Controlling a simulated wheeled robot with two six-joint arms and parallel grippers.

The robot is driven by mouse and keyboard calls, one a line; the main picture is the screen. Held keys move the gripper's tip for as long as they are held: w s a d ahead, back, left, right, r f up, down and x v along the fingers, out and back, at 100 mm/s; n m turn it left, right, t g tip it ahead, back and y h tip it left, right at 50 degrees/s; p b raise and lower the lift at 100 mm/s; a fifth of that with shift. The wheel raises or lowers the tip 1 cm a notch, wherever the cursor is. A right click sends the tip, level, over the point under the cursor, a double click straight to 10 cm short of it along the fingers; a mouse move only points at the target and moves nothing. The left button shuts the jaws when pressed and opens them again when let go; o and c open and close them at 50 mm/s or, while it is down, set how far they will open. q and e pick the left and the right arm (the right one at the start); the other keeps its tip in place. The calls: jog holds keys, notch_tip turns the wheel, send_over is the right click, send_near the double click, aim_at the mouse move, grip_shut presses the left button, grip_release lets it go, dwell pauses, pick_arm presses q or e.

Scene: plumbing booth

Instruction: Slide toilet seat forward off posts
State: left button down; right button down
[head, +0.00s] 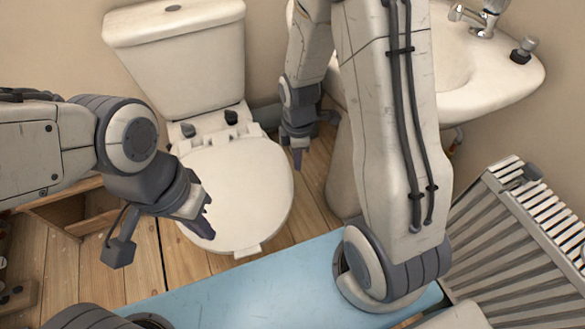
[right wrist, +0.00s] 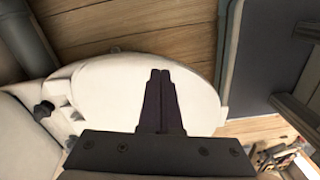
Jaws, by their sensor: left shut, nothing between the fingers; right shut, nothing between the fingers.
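The white toilet seat (head: 240,185), with its lid down, lies on the toilet in the middle of the head view. Two dark hinge posts (head: 188,130) (head: 231,117) stand behind it, in front of the tank. My left gripper (head: 206,222) is shut and empty over the front left part of the seat; whether it touches is unclear. My right gripper (head: 297,160) is shut and empty, pointing down just right of the seat's rear. In the right wrist view the shut fingers (right wrist: 160,90) appear in front of the seat (right wrist: 115,90), with a dark post (right wrist: 43,110) at left.
The toilet tank (head: 180,55) stands behind the seat. A sink (head: 470,65) is at the upper right and a ribbed radiator (head: 515,235) at the right. A wooden crate (head: 85,212) sits left of the toilet. A blue mat (head: 245,285) lies in front.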

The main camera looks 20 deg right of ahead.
aim_at(291, 184)
notch_tip(291, 184, down, 10)
jog(key=b, duration=0.4)
jog(key=shift+d+f+b, duration=0.15)
jog(key=shift+f+b, duration=0.05)
jog(key=shift+b, duration=0.1)
jog(key=shift+s, duration=0.1)
jog(key=shift+a+r+p, duration=0.25)
jog(key=shift+a+p, duration=0.5)
jog(key=shift+w+a+f, duration=0.1)
jog(key=shift+w+a, duration=0.1)
jog(key=shift+a, duration=0.05)
jog(key=shift+f, duration=0.1)
